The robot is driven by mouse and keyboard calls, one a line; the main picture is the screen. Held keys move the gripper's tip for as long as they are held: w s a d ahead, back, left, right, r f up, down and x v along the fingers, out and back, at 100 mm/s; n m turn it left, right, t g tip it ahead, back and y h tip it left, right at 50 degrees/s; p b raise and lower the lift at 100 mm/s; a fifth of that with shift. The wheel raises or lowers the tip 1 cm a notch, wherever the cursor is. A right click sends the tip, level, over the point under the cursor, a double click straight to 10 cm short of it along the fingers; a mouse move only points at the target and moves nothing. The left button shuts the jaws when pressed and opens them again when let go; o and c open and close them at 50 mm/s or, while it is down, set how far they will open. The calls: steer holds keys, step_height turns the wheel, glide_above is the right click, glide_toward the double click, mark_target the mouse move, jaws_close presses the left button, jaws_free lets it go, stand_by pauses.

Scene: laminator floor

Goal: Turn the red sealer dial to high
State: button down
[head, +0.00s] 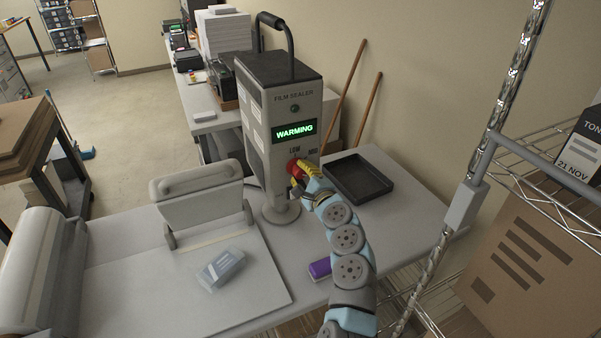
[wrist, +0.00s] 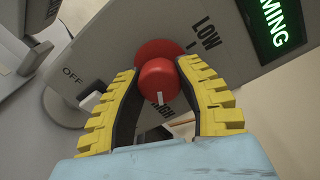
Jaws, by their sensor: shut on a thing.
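The film sealer (head: 281,115) stands upright on the grey table, and its green display reads WARMING. Its red dial (head: 293,166) is low on the front panel and partly covered by my gripper (head: 302,174). In the wrist view the red dial (wrist: 157,78) sits between the yellow fingers of my gripper (wrist: 156,72), which are shut on its sides. The dial's white mark points down in that view, towards letters that look like HIGH, partly hidden. OFF shows at left and LOW at upper right. The MED label shows in the head view.
A black tray (head: 358,178) lies right of the sealer. A purple block (head: 320,268) lies near the table's front edge, beside my arm. A clear packet (head: 220,269) lies on the flat board at left. A wire shelf with cardboard boxes (head: 530,265) stands close at right.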

steer(key=shift+f, duration=0.15)
steer(key=c, duration=0.6)
jaws_free()
steer(key=shift+s, duration=0.1)
steer(key=shift+v, duration=5.9)
